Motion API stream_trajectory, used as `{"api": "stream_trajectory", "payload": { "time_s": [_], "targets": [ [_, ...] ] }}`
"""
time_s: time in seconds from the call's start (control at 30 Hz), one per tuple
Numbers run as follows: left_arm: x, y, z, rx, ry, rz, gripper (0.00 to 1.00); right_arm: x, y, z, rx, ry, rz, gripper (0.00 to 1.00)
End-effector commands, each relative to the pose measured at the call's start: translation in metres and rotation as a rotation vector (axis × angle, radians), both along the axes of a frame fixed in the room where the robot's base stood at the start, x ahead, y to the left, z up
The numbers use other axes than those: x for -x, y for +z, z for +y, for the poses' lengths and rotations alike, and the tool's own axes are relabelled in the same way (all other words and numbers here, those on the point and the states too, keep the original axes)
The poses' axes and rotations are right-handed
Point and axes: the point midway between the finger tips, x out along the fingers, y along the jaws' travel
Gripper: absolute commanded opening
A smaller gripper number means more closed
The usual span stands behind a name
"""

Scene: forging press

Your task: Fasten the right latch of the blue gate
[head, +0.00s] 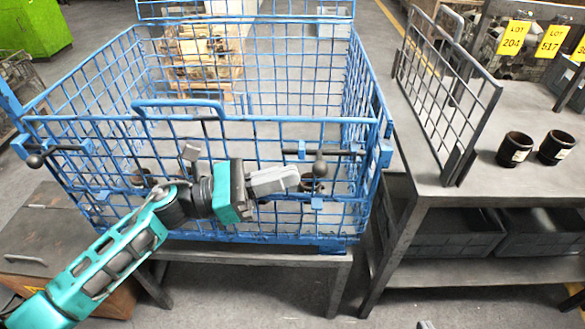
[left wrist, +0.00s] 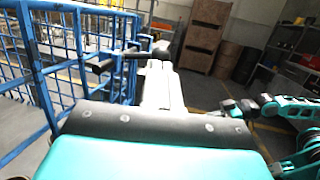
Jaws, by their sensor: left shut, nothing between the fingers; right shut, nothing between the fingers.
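The blue gate (head: 235,190) is the front mesh panel of a blue wire cage, standing upright between the side walls. Its right latch (head: 330,152) is a dark horizontal bar with a handle and round black knob (head: 319,169) hanging down. In the left wrist view the latch bar (left wrist: 112,62) and knob (left wrist: 161,48) show just beyond the fingers. My left gripper (head: 293,178) is shut and empty, its tips just left of the knob; contact is unclear. It also shows in the left wrist view (left wrist: 158,75). My right gripper (left wrist: 230,106) is shut, away to the right in that view.
The gate's left latch (head: 50,154) has a similar knob. The cage stands on a low table (head: 290,258). At right a grey workbench (head: 475,195) holds a grey mesh panel (head: 440,90) and two dark cups (head: 515,148). Open floor lies before the tables.

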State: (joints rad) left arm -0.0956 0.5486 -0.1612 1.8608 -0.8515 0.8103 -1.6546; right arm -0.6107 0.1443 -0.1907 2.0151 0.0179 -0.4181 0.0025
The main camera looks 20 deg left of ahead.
Motion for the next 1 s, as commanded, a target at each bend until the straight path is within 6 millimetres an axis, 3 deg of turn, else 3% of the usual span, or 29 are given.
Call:
{"api": "stream_trajectory", "payload": {
  "time_s": [0.2, 0.6, 0.83, 1.0],
  "targets": [
    [-0.008, 0.004, -0.016, 0.000, 0.000, -0.001, 0.00, 0.001, 0.001, -0.001, 0.005, -0.001, 0.002, 0.00],
    [-0.010, 0.003, -0.020, 0.001, -0.001, -0.001, 0.00, 0.001, 0.001, -0.002, 0.008, 0.002, -0.002, 0.00],
    [-0.020, 0.003, -0.054, 0.002, -0.002, -0.001, 0.00, 0.001, -0.004, -0.002, 0.008, 0.004, 0.003, 0.00],
    [-0.022, 0.004, -0.063, -0.001, -0.001, -0.001, 0.00, -0.002, -0.001, -0.001, 0.007, 0.006, -0.003, 0.00]
  ]
}}
